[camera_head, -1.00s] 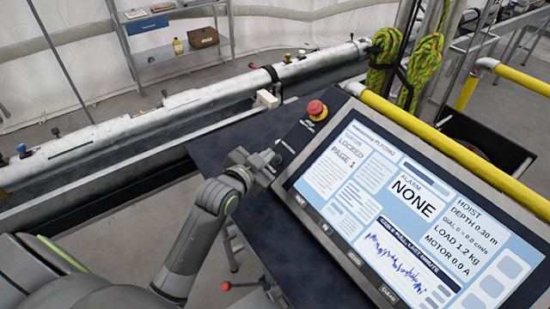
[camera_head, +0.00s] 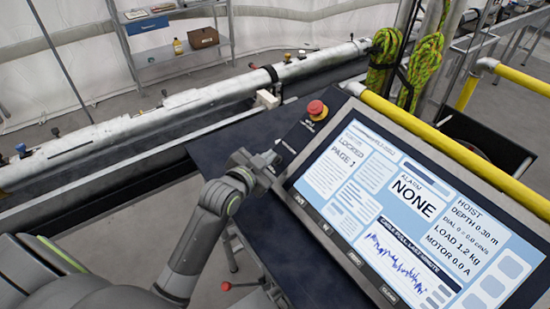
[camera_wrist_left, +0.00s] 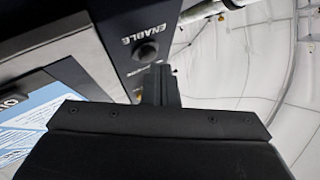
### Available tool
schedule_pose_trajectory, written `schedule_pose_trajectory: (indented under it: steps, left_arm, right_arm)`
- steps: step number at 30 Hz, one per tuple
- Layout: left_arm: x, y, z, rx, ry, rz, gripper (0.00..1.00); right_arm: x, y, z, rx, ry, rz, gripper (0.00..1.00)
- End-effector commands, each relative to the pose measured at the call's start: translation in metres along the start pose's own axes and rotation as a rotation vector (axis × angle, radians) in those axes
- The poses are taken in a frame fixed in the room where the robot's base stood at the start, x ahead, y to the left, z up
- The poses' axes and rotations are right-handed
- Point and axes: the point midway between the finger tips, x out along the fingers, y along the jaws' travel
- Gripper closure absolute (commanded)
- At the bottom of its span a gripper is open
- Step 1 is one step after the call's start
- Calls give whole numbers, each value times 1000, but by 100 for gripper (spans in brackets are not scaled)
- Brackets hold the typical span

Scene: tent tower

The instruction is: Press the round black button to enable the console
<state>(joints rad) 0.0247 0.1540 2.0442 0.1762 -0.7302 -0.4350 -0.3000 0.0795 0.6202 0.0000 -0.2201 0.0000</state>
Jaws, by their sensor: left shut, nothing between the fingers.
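The console (camera_head: 400,215) has a lit screen reading "LOCKED PAGE 1" and "ALARM NONE". The round black button (camera_wrist_left: 146,52), under the label "ENABLE", shows in the left wrist view on the dark panel beside the screen frame. My left gripper (camera_head: 270,158) is shut and empty at the console's upper left corner. In the left wrist view its fingers (camera_wrist_left: 158,85) end just beside the button. I cannot tell whether they touch it. In the head view the gripper hides the button. My right gripper is not in view.
A red mushroom knob (camera_head: 317,110) stands on the panel just above my left gripper. A yellow rail (camera_head: 450,150) runs behind the console. A long white pipe (camera_head: 190,110) crosses behind the dark table (camera_head: 220,145). Green rope (camera_head: 422,65) hangs at the back.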

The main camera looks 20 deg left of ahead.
Motion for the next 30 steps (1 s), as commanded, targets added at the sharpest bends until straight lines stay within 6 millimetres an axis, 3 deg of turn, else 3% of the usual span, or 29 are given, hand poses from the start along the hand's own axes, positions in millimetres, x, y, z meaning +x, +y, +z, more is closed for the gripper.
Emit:
schedule_pose_trajectory:
  steps: [30]
  left_arm:
    - [4,3,3,0,-1,0,100]
  right_arm:
    - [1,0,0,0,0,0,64]
